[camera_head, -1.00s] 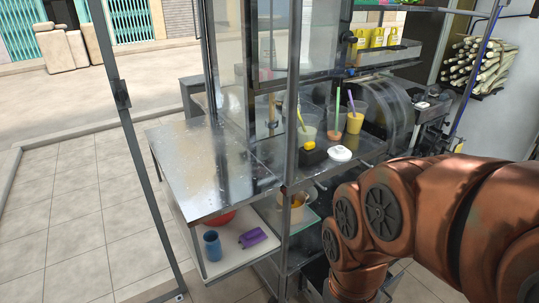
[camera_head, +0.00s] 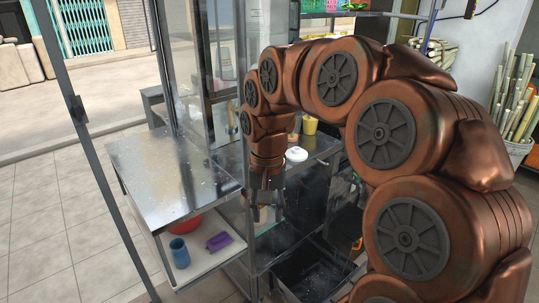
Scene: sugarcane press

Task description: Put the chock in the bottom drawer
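I cannot make out a chock for certain. The black block with a yellow top seen earlier on the counter does not show now; my arm covers that spot. My gripper (camera_head: 266,205) points down in front of the counter's front edge, above the lower level. Its fingers are small and dark against a dark background, so I cannot tell whether they are open or hold anything. A dark open-topped container (camera_head: 290,278), perhaps the bottom drawer, is low down below and right of my gripper. My arm hides part of its right side.
A metal table (camera_head: 165,165) stands at left. Its lower shelf (camera_head: 188,272) holds a blue cup (camera_head: 179,252), a purple object (camera_head: 219,241) and a red bowl (camera_head: 184,225). A white lid (camera_head: 296,154) and a yellow cup (camera_head: 310,125) are on the counter. A metal post stands at far left.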

